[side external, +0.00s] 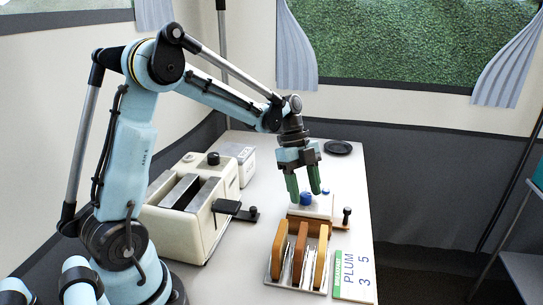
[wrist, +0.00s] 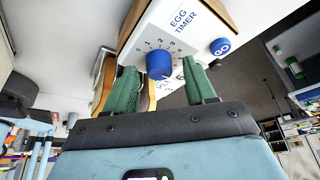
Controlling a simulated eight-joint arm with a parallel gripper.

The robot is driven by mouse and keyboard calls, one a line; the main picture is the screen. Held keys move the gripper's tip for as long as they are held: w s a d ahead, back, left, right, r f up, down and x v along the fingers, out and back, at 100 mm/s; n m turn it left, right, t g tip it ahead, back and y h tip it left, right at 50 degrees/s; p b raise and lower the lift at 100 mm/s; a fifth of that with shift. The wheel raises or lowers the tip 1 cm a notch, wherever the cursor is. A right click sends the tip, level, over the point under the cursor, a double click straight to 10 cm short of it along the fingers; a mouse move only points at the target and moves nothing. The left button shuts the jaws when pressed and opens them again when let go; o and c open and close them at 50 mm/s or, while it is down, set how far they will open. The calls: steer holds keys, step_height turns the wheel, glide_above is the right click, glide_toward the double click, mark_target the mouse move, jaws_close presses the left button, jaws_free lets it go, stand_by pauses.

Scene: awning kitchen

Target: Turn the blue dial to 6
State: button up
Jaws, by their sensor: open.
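The blue dial (wrist: 159,64) is on the white sloped face of a box labelled EGG TIMER (wrist: 180,20), with numbers printed around the dial. Which number it points to is too small to tell. A blue GO button (wrist: 220,47) is to its right. In the side external view, the dial (side external: 306,198) is on the timer (side external: 318,209) on the table. My gripper (side external: 305,193) is open and points down at the dial. In the wrist view, its green fingers (wrist: 159,72) are on either side of the dial, with gaps showing. Part of the number ring is hidden.
A cream toaster (side external: 185,210) with a black lever stands left on the white table (side external: 240,245). A rack (side external: 288,283) with slices and a card reading PLUM 3 5 (side external: 355,275) are in front of the timer. A black round plate (side external: 338,147) lies behind.

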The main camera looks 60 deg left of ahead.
steer(key=v, duration=1.1)
steer(key=shift+a+r, duration=0.2)
steer(key=shift+r, duration=0.15)
steer(key=s+d+f+n+t+y, duration=0.1)
steer(key=s+d+n+t, duration=0.1)
steer(key=n, duration=0.3)
steer(key=s+d+f+n+t+y, duration=0.1)
steer(key=s+d+f+n+t, duration=0.1)
steer(key=s+d+n, duration=0.3)
steer(key=s+d+f+n+t+y, duration=0.1)
steer(key=s+d+n+t+y, duration=0.1)
steer(key=n, duration=0.4)
steer(key=shift+s+d+f+n+t, duration=0.15)
steer(key=shift+s+d+n, duration=0.05)
steer(key=shift+s+d, duration=0.2)
steer(key=shift+s+d+f+n+t, duration=0.2)
steer(key=shift+s+d, duration=0.1)
steer(key=shift+s, duration=0.1)
steer(key=shift+s+d+f+n+t, duration=0.15)
steer(key=shift+s+f+n+t, duration=0.15)
steer(key=shift+n, duration=0.3)
steer(key=shift+c, duration=0.3)
